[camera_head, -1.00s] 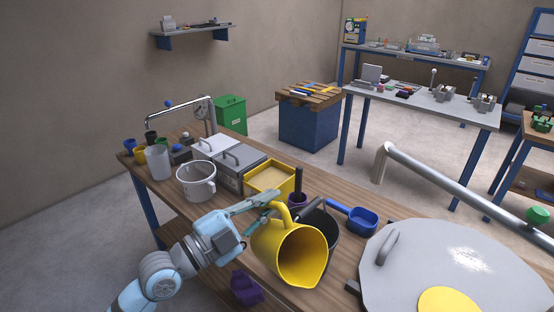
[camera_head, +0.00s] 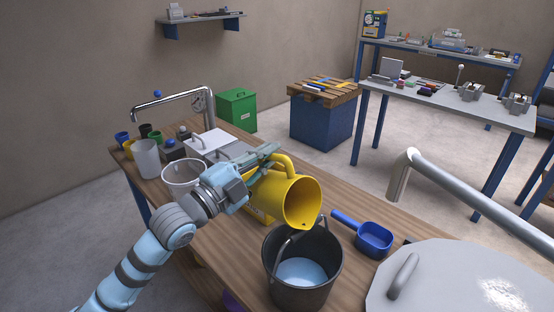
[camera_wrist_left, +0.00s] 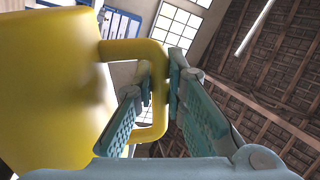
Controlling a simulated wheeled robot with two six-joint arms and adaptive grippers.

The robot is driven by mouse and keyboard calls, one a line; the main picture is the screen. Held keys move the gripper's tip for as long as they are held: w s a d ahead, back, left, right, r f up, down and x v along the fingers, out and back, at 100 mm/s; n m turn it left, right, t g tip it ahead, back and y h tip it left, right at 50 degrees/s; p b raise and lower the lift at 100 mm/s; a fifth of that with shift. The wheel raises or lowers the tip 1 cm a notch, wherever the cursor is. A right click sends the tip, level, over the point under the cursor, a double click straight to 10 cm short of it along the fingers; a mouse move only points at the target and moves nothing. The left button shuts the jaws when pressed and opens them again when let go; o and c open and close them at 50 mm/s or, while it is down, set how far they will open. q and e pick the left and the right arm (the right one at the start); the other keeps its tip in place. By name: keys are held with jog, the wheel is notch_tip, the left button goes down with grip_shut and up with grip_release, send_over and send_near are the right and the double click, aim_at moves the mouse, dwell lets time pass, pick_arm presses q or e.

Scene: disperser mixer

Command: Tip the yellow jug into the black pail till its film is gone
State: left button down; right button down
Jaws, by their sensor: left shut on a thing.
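The yellow jug (camera_head: 284,203) hangs tilted above and slightly behind the black pail (camera_head: 288,292), with its mouth toward me and its lip low over the pail's rim. A small dark spot shows inside near the lip. No stream is visible. The pail stands upright on the bench, its handle raised, with pale blue contents (camera_head: 300,271) inside. My left gripper (camera_head: 268,156) is shut on the jug's handle. The left wrist view shows its fingers (camera_wrist_left: 157,92) around the handle beside the jug's wall (camera_wrist_left: 50,85). The jug's deeper inside is partly shaded. My right gripper is not in view.
A blue scoop (camera_head: 374,238) lies right of the pail. A large grey lid (camera_head: 450,285) and a metal pipe (camera_head: 480,195) fill the right front. A white pot (camera_head: 180,178) and several cups stand left, near a tap (camera_head: 180,99).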

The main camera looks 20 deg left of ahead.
pick_arm(q)
jog(key=shift+f, duration=0.15)
jog(key=r+n+p, duration=0.1)
jog(key=n+p, duration=0.2)
jog(key=p, duration=0.3)
jog(key=r+n+y+p, duration=0.1)
jog(key=n+p, duration=0.3)
jog(key=p, duration=0.2)
jog(key=r+n+y+p, duration=0.1)
jog(key=r+n+p, duration=0.1)
jog(key=p, duration=0.4)
jog(key=shift+w+d+n+g+p, duration=0.2)
jog(key=shift+n+g+p, duration=0.2)
jog(key=shift+n, duration=0.5)
jog(key=shift+f+n+b, duration=0.25)
jog(key=shift+n+b, duration=0.05)
jog(key=shift+n, duration=0.5)
jog(key=n, duration=0.2)
jog(key=shift+n+y+b, duration=0.3)
jog(key=shift+n+y, duration=0.1)
